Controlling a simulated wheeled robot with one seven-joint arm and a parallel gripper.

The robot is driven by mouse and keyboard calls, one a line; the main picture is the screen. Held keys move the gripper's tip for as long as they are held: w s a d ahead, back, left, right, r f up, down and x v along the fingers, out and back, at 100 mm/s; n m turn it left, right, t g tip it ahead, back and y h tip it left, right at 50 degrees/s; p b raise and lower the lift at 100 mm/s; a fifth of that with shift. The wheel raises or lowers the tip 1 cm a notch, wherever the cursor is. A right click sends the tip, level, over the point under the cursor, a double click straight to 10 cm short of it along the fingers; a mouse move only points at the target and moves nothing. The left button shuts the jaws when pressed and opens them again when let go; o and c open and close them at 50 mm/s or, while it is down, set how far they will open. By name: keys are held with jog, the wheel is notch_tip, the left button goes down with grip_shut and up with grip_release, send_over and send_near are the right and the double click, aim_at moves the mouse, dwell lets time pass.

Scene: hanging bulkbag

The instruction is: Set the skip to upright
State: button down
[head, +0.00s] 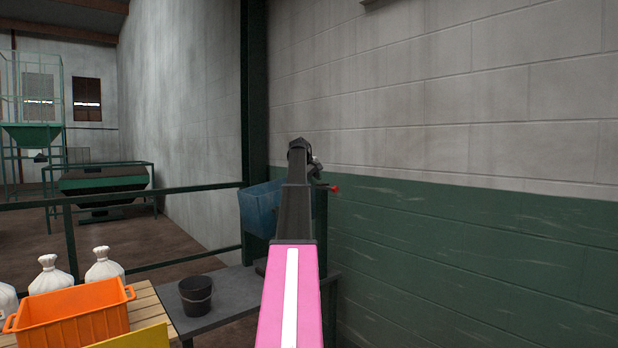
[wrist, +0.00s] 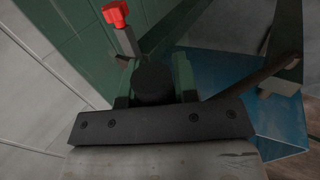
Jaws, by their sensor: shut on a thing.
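The blue skip (head: 257,208) hangs beside the green post in the head view, partly hidden behind my arm. Its visible top edge slopes, but I cannot tell its exact tilt. In the wrist view the skip's blue side (wrist: 222,72) shows at the right, behind dark bars. My gripper (wrist: 153,88) is at the skip's wall side, shut on a dark round handle (wrist: 153,77) between green parts. The dark bolted bar in front hides much of the grip. A red knob (wrist: 115,14) on a short grey stem stands just beyond; it also shows in the head view (head: 334,188).
A grey-and-green block wall (head: 460,230) stands close on the right. Below the skip is a grey bench with a black bucket (head: 196,296). An orange crate (head: 75,318) and white sacks (head: 104,266) are at the lower left. A green rail (head: 160,193) crosses behind them.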

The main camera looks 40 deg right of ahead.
jog(key=x, duration=0.2)
jog(key=shift+s+f, duration=0.15)
jog(key=shift+f, duration=0.3)
jog(key=shift+a, duration=0.1)
jog(key=c, duration=0.9)
grip_release()
jog(key=shift+a, duration=0.1)
jog(key=shift+r, duration=0.1)
jog(key=shift+w+d+r, duration=0.2)
jog(key=shift+d+r, duration=0.05)
jog(key=shift+d, duration=0.05)
jog(key=v, duration=1)
jog(key=shift+a+r, duration=0.15)
jog(key=shift+r, duration=0.15)
